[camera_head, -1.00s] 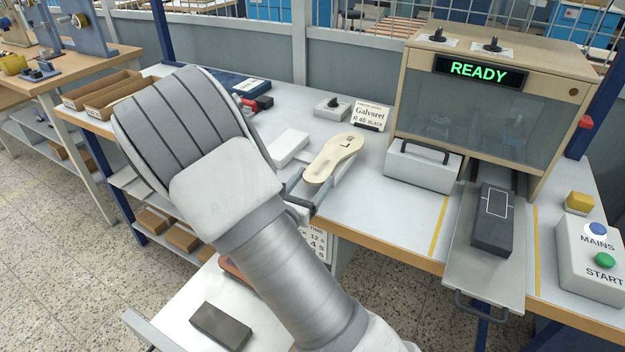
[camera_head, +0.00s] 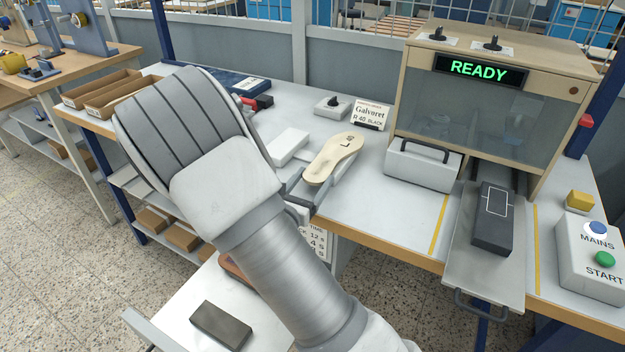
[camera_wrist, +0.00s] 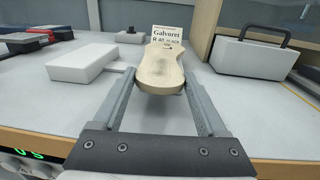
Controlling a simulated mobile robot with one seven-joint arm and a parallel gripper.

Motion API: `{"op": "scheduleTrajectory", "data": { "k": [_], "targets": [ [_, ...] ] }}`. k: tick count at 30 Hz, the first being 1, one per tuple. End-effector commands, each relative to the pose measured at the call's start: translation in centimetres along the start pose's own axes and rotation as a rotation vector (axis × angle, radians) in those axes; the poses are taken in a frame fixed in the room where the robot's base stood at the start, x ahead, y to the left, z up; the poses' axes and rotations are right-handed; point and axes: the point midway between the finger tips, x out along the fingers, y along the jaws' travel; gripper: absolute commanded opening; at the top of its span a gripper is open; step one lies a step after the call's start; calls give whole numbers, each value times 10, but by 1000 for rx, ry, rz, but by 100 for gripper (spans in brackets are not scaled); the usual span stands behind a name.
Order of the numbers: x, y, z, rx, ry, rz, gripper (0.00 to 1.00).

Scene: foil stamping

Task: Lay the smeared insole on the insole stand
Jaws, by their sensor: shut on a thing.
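My gripper (camera_wrist: 160,78) is shut on a beige insole (camera_head: 333,162), with one finger along each side. The insole also shows in the wrist view (camera_wrist: 161,64), pointing away from me over the bench. In the head view it bears a dark mark that reads like "L 40"; I cannot make out a smear. A low white block (camera_head: 287,148) stands to the left of the insole, and it shows in the wrist view (camera_wrist: 84,63) too. I cannot tell whether this block is the insole stand. My arm hides part of the bench and most of my gripper in the head view.
A dark block (camera_head: 492,220) sits on the pulled-out tray.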

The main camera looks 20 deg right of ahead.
Motion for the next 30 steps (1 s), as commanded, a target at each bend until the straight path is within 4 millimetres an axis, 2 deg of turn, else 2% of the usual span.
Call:
{"op": "scheduleTrajectory", "data": {
  "k": [2, 3, 6, 13, 17, 23, 30],
  "targets": [
    [0, 0, -2, 0, 1, 0, 17],
    [0, 0, -1, 0, 2, 0, 81],
    [0, 0, -1, 0, 2, 0, 99],
    [0, 0, -2, 0, 3, 0, 100],
    [-8, 0, -1, 0, 2, 1, 100],
    [-44, 2, 0, -1, 4, 6, 100],
    [-104, 2, 0, -1, 3, 7, 100]
  ]
}}
